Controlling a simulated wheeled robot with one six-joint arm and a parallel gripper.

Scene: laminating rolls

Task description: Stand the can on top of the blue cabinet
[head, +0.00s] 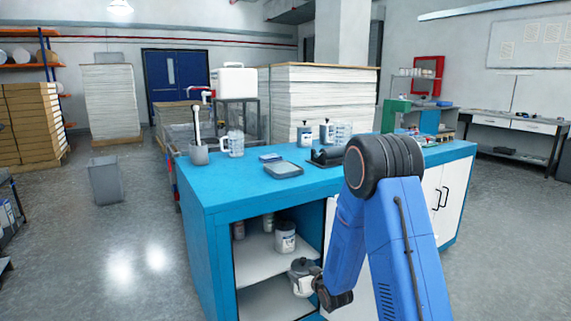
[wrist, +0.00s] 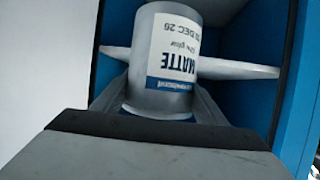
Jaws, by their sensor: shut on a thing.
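The can (wrist: 170,60) is silver-grey with a white and blue label reading MATTE, upside down in the wrist view. My gripper (wrist: 160,105) is shut on it, with a grey finger on either side. In the head view the held can (head: 301,286) is at the front of the cabinet's open shelf bay, partly hidden by my gripper (head: 318,287). I cannot tell whether it still touches a shelf. The blue cabinet (head: 230,197) has a flat blue top above the bay.
On the cabinet top are a grey pot with a stirrer (head: 198,153), a clear jug (head: 235,143), a grey tray (head: 284,169), a dark device (head: 325,157) and bottles (head: 304,134). Another white can (head: 284,238) stands on the upper shelf. The top's front left is clear.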

